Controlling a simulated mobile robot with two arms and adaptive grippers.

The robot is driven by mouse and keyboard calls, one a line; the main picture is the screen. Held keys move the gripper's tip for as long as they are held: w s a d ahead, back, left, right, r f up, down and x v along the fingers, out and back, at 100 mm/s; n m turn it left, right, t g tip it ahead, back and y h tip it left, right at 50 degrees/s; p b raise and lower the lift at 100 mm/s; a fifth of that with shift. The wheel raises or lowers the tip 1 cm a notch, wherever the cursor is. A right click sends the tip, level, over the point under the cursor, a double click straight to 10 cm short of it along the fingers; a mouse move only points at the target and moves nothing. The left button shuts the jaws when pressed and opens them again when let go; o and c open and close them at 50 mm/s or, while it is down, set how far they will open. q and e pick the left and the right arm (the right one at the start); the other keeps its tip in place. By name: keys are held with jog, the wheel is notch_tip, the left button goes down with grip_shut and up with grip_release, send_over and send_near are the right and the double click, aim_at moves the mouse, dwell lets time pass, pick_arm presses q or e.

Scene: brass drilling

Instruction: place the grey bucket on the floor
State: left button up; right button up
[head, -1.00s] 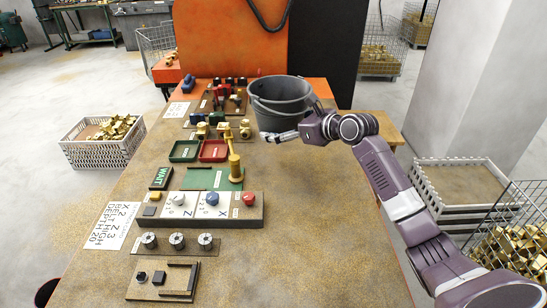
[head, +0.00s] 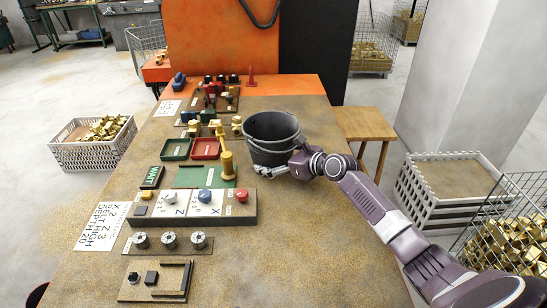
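The grey bucket (head: 272,128) is upright over the middle right of the brass-dusted table (head: 300,230). It looks empty, and its handle hangs down in front. My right gripper (head: 268,171) is at the near lower side of the bucket, touching it, and seems shut on its handle; the fingertips are small and partly merge with the bucket. I cannot tell whether the bucket's bottom touches the table. The grey floor (head: 350,95) shows behind and on both sides of the table. My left gripper is not in view.
A wooden stool (head: 363,124) stands right of the table, with a white crate (head: 405,190) and a wire basket of brass parts (head: 500,240) nearer. A white crate (head: 70,154) stands left. Control boxes and trays fill the table's left half; its near right is clear.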

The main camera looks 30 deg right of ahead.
jog(key=o, duration=1.2)
jog(key=shift+c, duration=0.2)
